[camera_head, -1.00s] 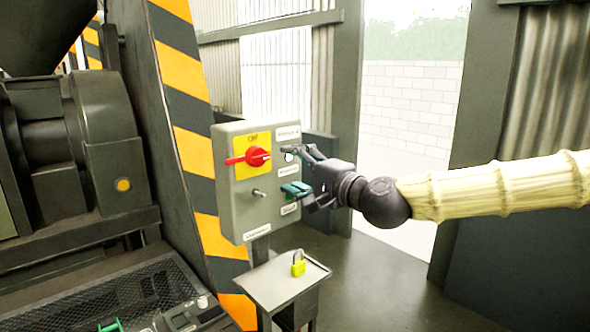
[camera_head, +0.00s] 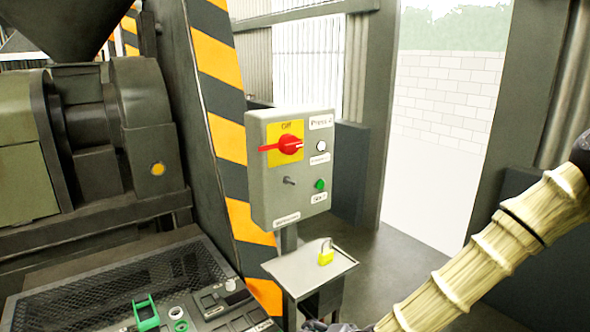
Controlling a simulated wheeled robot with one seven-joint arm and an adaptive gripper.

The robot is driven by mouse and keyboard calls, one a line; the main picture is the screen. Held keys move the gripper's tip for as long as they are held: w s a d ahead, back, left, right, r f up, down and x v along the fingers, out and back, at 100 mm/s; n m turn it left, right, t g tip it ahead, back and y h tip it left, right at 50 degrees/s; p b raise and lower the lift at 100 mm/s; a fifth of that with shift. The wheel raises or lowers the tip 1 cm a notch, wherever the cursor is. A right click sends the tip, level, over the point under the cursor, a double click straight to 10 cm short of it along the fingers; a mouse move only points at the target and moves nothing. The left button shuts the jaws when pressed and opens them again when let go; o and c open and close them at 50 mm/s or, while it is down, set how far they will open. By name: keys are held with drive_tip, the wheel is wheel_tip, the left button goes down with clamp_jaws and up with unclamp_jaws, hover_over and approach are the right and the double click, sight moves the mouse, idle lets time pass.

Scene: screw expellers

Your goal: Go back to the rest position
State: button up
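My arm in its pale ribbed sleeve (camera_head: 470,262) slants from the right edge down to the bottom edge. Only a dark sliver of my wrist or gripper (camera_head: 335,327) shows at the bottom edge, cut off by the frame. I cannot make out its fingers or whether it is open. The grey control box (camera_head: 262,195) stands clear of my arm. Its red rotary handle (camera_head: 288,145) lies roughly level on a yellow plate marked "Off". A white button (camera_head: 321,146), a green button (camera_head: 320,184) and a small toggle (camera_head: 289,181) are on its face.
A small grey stand (camera_head: 290,272) below the box carries a yellow padlock (camera_head: 326,257). A mesh-topped bench (camera_head: 110,292) at lower left holds a green clip (camera_head: 147,312) and small parts. Machinery and a striped post stand left. Open floor lies behind the stand.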

drive_tip(key=s+d+f+n+g+h, duration=0.2)
drive_tip(key=s+d+f+g, duration=0.15)
drive_tip(key=s+f, duration=0.75)
drive_tip(key=s+d+f+n+g+h, duration=0.2)
drive_tip(key=s+d+f, duration=0.5)
drive_tip(key=s, duration=0.3)
drive_tip(key=s+d+f+n+g+h, duration=0.1)
drive_tip(key=s+d+f+n+h, duration=0.1)
drive_tip(key=s+d+f, duration=0.5)
drive_tip(key=s, duration=0.4)
drive_tip(key=shift+n+g, duration=0.3)
drive_tip(key=shift+g, duration=0.05)
drive_tip(key=shift+f, duration=0.1)
